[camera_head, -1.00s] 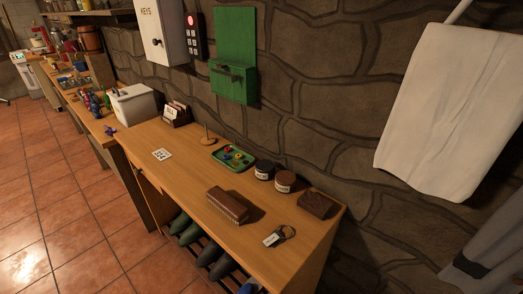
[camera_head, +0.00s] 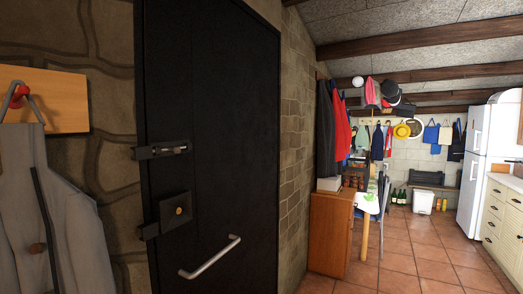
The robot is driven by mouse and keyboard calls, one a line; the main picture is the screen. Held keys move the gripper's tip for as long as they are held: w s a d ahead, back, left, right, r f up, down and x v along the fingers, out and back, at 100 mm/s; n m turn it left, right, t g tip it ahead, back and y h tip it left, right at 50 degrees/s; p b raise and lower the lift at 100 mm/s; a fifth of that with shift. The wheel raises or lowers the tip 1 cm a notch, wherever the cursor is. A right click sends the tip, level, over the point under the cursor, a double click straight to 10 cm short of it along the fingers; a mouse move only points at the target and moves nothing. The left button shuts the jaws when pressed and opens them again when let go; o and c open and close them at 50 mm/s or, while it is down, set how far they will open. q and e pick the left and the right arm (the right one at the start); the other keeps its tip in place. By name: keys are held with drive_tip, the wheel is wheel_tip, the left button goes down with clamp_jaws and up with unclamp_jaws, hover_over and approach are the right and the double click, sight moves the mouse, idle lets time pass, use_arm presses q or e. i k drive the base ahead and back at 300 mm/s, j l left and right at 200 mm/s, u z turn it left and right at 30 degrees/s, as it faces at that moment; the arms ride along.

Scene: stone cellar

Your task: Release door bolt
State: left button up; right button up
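A black door (camera_head: 235,130) fills the left middle of the head view, set in the stone wall. The door bolt (camera_head: 163,150), a dark metal slide with a lighter bar, is mounted near the door's left edge at about mid-height. Below it is a square black lock box (camera_head: 176,211) with a brass knob. A silver bar handle (camera_head: 210,257) sits lower on the door. The door looks closed. Whether the bolt is engaged is too small to tell. Neither of my grippers is in view.
A grey jacket (camera_head: 50,205) hangs from a wooden hook board (camera_head: 45,98) left of the door. To the right, a wooden cabinet (camera_head: 330,232) stands past the wall corner. Open tiled floor (camera_head: 410,260) runs toward a white fridge (camera_head: 488,160) and drawers.

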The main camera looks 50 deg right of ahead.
sight(177, 149)
drive_tip(key=z, duration=1)
